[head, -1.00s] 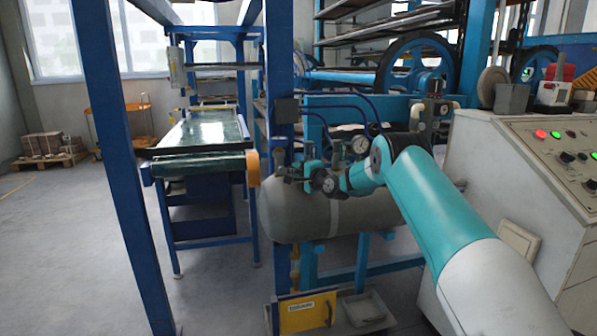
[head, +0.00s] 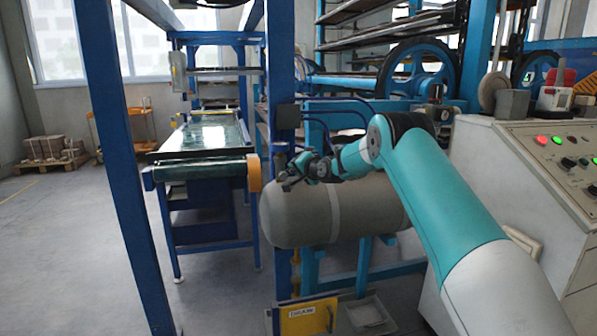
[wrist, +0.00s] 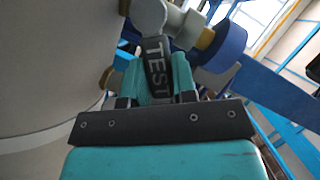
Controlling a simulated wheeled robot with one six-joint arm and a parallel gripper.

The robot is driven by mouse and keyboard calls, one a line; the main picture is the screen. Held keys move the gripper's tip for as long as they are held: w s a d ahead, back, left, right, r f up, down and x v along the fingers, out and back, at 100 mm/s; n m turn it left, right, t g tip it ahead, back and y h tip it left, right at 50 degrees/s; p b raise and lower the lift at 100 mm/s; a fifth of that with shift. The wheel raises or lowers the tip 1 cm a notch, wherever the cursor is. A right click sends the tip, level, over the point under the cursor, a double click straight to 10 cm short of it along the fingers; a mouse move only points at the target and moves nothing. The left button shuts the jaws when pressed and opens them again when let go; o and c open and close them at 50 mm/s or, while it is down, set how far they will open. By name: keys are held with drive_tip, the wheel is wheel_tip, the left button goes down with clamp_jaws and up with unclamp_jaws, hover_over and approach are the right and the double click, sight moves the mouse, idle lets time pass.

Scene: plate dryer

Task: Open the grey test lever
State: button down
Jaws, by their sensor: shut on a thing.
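The grey test lever (wrist: 157,58) is a dark grey handle marked TEST in the wrist view, joined at its upper end to a pale fitting. My gripper (wrist: 156,84) has its teal fingers on either side of the lever and is shut on it. In the head view my gripper (head: 291,176) is at the upper left end of the grey tank (head: 300,220). The lever is too small and covered there to make out.
The tank's curved wall (wrist: 50,65) is close on the left in the wrist view. A blue post (head: 280,80) stands just behind my gripper. A control panel (head: 560,150) is at the right. Open floor (head: 70,250) lies at the left.

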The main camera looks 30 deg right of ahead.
drive_tip(key=n, duration=0.1)
drive_tip(key=a+r+n+g+h, duration=0.1)
drive_tip(key=a+n+h, duration=0.1)
drive_tip(key=n, duration=0.1)
drive_tip(key=shift+w+r+g, duration=0.25)
drive_tip(key=shift+r+g, duration=0.05)
drive_tip(key=shift+r, duration=0.05)
drive_tip(key=shift+w+a+r+n+g+h, duration=0.15)
drive_tip(key=shift+a+n+h, duration=0.2)
drive_tip(key=shift+n, duration=0.2)
drive_tip(key=shift+w+a+r+n+g+h, duration=0.15)
drive_tip(key=shift+a+n+h, duration=0.2)
drive_tip(key=shift+n, duration=0.2)
drive_tip(key=shift+a+n+g+h, duration=0.3)
drive_tip(key=shift+a+n+h, duration=0.15)
drive_tip(key=shift+n, duration=0.25)
drive_tip(key=shift+h, duration=0.25)
drive_tip(key=c, duration=0.9)
unclamp_jaws()
drive_tip(key=b+v, duration=0.2)
drive_tip(key=v, duration=1.5)
drive_tip(key=shift+s, duration=0.25)
